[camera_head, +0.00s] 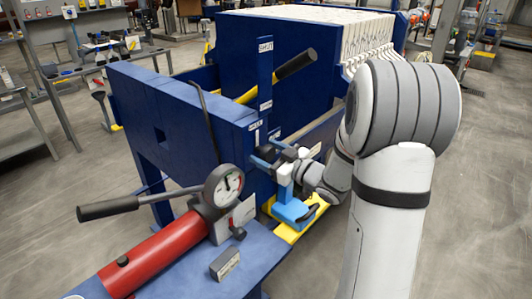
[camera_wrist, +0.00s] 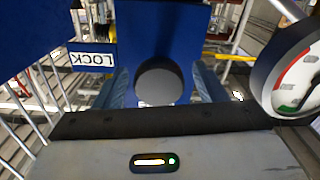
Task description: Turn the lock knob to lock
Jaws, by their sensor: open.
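The lock knob (camera_wrist: 160,84) is a dark grey round knob in front of a blue plate in the wrist view. A white LOCK label (camera_wrist: 92,59) is on the blue surface to its left. My gripper (camera_wrist: 162,88) is open, with one blue finger on each side of the knob. Small gaps seem to show between fingers and knob; I cannot tell whether either touches. In the head view my gripper (camera_head: 268,155) reaches the blue frame's near end from the right, and the knob is largely hidden there.
A round gauge (camera_head: 224,186) stands close to my gripper, above a red cylinder (camera_head: 155,262) with a black-handled lever (camera_head: 108,208). A blue post with a SHUT label (camera_head: 265,45) and a yellow lever with a black grip (camera_head: 297,63) rise behind. White filter plates (camera_head: 368,38) fill the back.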

